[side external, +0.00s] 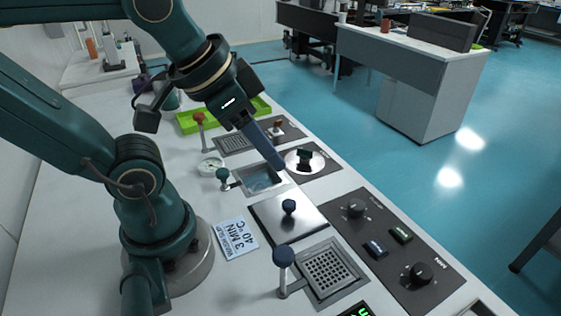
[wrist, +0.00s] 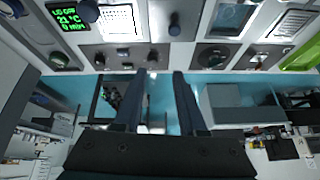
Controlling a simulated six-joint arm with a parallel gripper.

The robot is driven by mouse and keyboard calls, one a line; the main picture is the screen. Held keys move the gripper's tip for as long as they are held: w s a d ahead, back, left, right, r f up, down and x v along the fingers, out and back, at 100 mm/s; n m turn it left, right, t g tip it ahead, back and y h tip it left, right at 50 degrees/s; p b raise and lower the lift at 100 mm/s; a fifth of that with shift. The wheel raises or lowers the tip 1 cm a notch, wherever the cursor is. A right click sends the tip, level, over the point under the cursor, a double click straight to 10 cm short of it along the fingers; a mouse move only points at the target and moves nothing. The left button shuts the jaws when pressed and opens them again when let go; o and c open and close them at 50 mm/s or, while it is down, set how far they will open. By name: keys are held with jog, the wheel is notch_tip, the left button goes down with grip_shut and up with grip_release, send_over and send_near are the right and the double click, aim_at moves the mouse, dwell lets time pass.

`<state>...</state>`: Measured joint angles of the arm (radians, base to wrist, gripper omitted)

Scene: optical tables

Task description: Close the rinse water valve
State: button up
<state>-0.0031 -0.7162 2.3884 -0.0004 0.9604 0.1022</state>
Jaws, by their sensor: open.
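Several lever or knob controls stand on the white bench, and I cannot tell from any readable label which is the rinse water valve. My gripper (side external: 281,166) is above the basin's back right side, apart from the levers. In the wrist view its two fingers (wrist: 160,76) are spread and empty.
A dark panel (side external: 385,245) with black knobs lies at right. A green tray (side external: 190,122) is behind. A lit green display (wrist: 66,14) shows in the wrist view.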

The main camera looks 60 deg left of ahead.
jog(key=w+a+r+m, duration=0.2)
jog(key=w+r+m, duration=0.3)
jog(key=w+m, duration=0.1)
jog(key=m+g, duration=0.3)
jog(key=g, duration=0.3)
send_over(305, 149)
notch_tip(305, 149, down, 17)
jog(key=shift+r, duration=0.2)
jog(key=shift+f, duration=2.2)
grip_shut()
